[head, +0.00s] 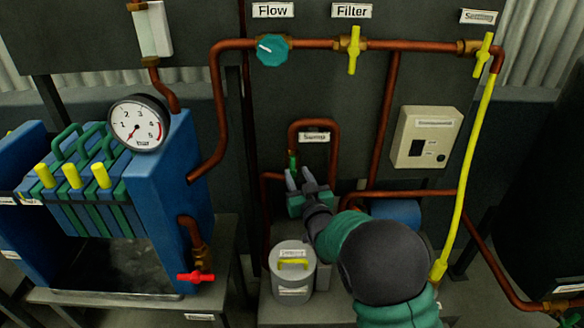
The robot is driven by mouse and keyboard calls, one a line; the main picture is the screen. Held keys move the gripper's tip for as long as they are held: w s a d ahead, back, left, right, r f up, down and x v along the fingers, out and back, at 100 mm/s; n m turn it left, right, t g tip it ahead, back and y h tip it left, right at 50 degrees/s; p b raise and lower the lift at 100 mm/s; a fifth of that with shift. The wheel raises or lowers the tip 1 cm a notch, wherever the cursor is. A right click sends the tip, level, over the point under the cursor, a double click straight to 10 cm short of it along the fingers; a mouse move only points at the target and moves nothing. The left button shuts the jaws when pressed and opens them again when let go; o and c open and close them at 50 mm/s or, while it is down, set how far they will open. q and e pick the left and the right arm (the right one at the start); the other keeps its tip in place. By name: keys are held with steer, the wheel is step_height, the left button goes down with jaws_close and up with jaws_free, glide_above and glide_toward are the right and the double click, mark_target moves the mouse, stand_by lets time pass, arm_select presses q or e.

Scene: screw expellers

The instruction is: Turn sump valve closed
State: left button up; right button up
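The label that seems to read "Sump" (314,137) hangs inside a copper pipe loop (333,128) in the middle of the head view. A small green valve handle (292,160) stands upright at the loop's left leg. My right gripper (298,175) is just below and in front of this handle. Its two grey fingers point up and are apart, with nothing clearly between them. I cannot tell whether a finger touches the handle. The gripper hides the lower part of the valve. My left gripper is not in view.
A grey canister (292,272) with a yellow handle stands below my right gripper. A beige control box (425,137) is at the right. A yellow hose (466,180) runs down the right side. A blue filter press (165,185) with a gauge (138,123) fills the left.

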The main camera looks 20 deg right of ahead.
mark_target(293, 166)
steer(key=w, duration=0.6)
steer(key=shift+d+b, duration=0.1)
steer(key=shift+b, duration=0.2)
steer(key=shift+s, duration=0.1)
jaws_close()
